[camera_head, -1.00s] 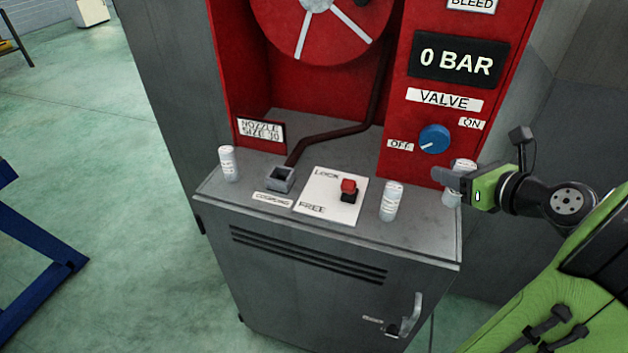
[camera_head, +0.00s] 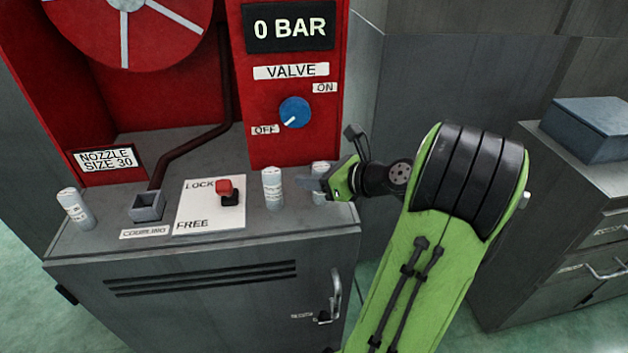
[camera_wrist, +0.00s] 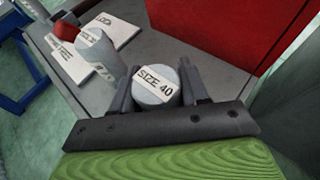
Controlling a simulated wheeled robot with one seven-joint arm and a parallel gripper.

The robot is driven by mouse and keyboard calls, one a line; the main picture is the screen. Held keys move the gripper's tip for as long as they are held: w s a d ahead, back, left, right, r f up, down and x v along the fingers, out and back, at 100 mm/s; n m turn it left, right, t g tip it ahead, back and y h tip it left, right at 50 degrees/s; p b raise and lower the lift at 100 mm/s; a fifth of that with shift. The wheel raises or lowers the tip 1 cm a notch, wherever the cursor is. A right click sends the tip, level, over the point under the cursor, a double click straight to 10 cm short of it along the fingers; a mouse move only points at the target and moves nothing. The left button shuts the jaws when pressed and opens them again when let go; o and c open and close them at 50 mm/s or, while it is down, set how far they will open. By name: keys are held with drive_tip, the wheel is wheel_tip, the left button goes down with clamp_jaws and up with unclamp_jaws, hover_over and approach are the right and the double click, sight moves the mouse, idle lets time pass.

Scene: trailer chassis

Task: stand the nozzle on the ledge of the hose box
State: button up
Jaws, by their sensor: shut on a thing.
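A white cylindrical nozzle (camera_head: 320,171) is at the right end of the grey ledge (camera_head: 120,250) of the hose box, partly hidden by my gripper. In the wrist view the nozzle (camera_wrist: 152,92) has a "SIZE 40" label on top and sits between my two fingers. My gripper (camera_head: 322,186) is shut on it, low over the ledge. The nozzle looks upright; I cannot tell whether its base touches the ledge. Another white nozzle (camera_head: 272,188) stands just left of it, also visible in the wrist view (camera_wrist: 95,48). A third nozzle (camera_head: 76,208) stands at the ledge's left end.
A square coupling socket (camera_head: 147,207) and a LOCK/FREE plate with a red-topped lever (camera_head: 228,190) are on the ledge. A sign (camera_head: 105,162) reads "NOZZLE SIZE 30". The blue valve knob (camera_head: 294,112) is above. A grey cabinet (camera_head: 560,220) stands at right.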

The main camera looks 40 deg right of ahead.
drive_tip(key=o, duration=1.2)
drive_tip(key=shift+s+r, duration=0.1)
drive_tip(key=shift+r, duration=0.05)
drive_tip(key=p+v, duration=0.4)
drive_tip(key=v, duration=0.8)
